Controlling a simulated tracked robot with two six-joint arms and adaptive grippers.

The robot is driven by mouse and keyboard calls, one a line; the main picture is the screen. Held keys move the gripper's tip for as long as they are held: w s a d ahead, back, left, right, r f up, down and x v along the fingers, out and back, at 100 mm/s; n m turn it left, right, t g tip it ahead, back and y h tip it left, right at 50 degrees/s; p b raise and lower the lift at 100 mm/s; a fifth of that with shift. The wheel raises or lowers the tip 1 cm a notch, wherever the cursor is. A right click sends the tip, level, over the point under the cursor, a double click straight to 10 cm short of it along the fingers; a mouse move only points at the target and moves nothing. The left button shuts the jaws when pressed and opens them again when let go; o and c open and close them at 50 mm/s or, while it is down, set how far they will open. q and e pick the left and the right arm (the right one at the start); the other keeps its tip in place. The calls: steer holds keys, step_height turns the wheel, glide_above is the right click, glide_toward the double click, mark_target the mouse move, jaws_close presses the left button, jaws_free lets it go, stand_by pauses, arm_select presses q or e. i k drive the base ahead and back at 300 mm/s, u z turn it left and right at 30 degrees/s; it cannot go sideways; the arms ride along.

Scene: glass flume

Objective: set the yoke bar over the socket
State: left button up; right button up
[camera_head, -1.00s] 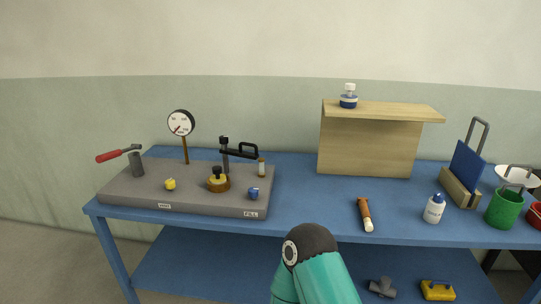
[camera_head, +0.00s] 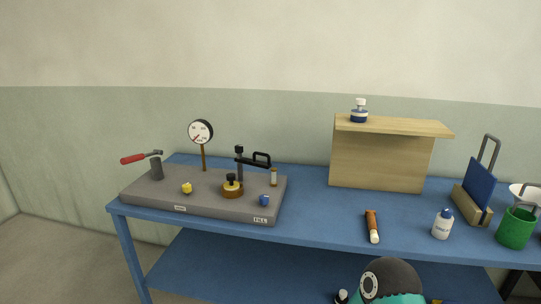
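A black yoke bar (camera_head: 253,161) with a loop handle sits at the top of a dark upright post (camera_head: 240,170) on the grey base (camera_head: 150,188). The bar points right from the post, with its free end near a small upright vial (camera_head: 274,177). A round brass-coloured fitting with a black knob (camera_head: 232,186) stands in front of the post, and the bar is not above it. I cannot tell for certain whether this fitting is the socket. Neither gripper shows; only a teal and dark joint of my own arm is at the bottom edge.
On the base are a dial gauge (camera_head: 200,132), a red-handled lever (camera_head: 133,159), a yellow knob (camera_head: 187,188) and a blue knob (camera_head: 264,200). The blue bench (camera_head: 320,220) is clear between base and tube.

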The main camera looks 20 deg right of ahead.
mark_target(252, 162)
steer(key=z, duration=0.1)
steer(key=i, duration=1)
steer(key=u, duration=0.1)
